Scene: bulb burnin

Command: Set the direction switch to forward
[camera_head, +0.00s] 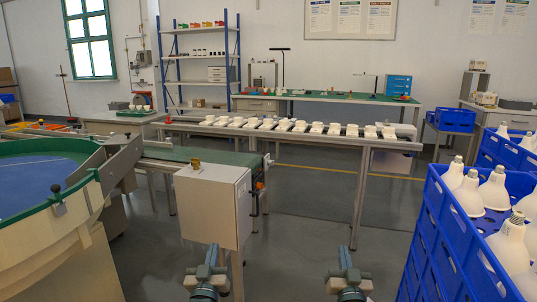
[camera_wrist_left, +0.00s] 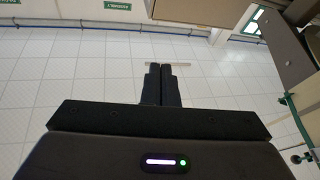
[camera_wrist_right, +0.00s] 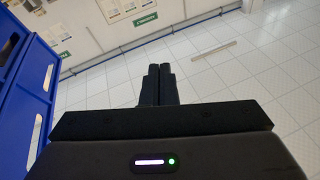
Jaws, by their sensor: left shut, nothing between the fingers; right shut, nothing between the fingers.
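A pale grey control box (camera_head: 212,205) stands on a post in the middle of the head view, at the end of the green belt conveyor (camera_head: 205,155). A small brass-coloured knob-like part (camera_head: 196,164) sits on its top. I cannot make out a direction switch or its setting on the faces that show. My left gripper (camera_head: 212,250) is shut and empty, low in front of the box; I cannot tell whether it touches. It also shows in the left wrist view (camera_wrist_left: 167,68). My right gripper (camera_head: 344,250) is shut and empty, right of the box over the floor, and shows in the right wrist view (camera_wrist_right: 159,69).
A round feeder table (camera_head: 35,185) with a blue surface and green rim fills the left. Blue crates (camera_head: 430,225) with white bulbs (camera_head: 468,190) stand at the right. A long rack (camera_head: 290,127) carries a row of white pieces behind. Floor right of the box is clear.

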